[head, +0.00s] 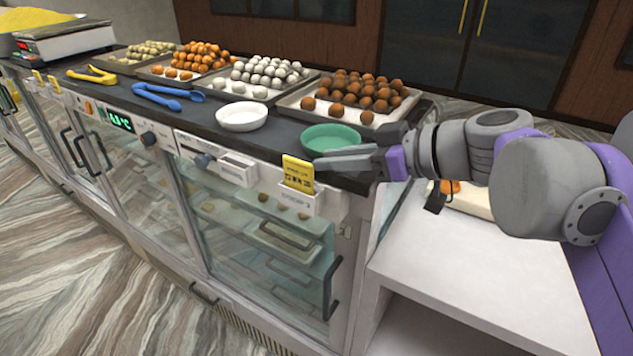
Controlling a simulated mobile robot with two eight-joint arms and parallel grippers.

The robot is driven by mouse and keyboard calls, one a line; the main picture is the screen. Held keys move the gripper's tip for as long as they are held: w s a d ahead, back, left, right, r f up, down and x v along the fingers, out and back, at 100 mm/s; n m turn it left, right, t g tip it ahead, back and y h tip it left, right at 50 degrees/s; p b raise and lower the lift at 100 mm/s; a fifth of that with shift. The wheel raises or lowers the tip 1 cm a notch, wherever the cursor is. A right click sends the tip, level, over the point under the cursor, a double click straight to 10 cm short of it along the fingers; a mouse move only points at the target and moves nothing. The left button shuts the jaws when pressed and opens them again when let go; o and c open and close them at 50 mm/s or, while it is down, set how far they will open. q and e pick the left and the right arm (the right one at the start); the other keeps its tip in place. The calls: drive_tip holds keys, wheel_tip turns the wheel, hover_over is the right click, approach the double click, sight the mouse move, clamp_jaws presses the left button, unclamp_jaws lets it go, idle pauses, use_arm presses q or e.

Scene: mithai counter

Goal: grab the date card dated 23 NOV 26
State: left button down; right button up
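A yellow date card (298,170) stands upright in a small white holder (302,200) on the counter's front edge. Its dark print is too small to read. Smaller yellow cards stand farther left along the edge, one of them here (54,84); their print is also unreadable. I cannot tell how wide the fingers are parted. My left gripper is not in view.
A green bowl (335,132) is right behind the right fingers. A white bowl (241,117), blue tongs (170,97), yellow tongs (92,76) and trays of round sweets (360,92) occupy the countertop. A white empty holder (232,168) hangs left of the card. A white shelf (450,265) stands at right.

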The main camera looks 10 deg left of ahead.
sight(284, 162)
drive_tip(key=x, duration=0.4)
drive_tip(key=shift+s+a+r, duration=0.15)
drive_tip(key=shift+s+a, duration=0.05)
drive_tip(key=shift+s, duration=0.05)
drive_tip(key=shift+x, duration=3.2)
drive_tip(key=shift+w+d, duration=0.1)
drive_tip(key=shift+d, duration=0.05)
clamp_jaws()
drive_tip(key=shift+r, duration=0.1)
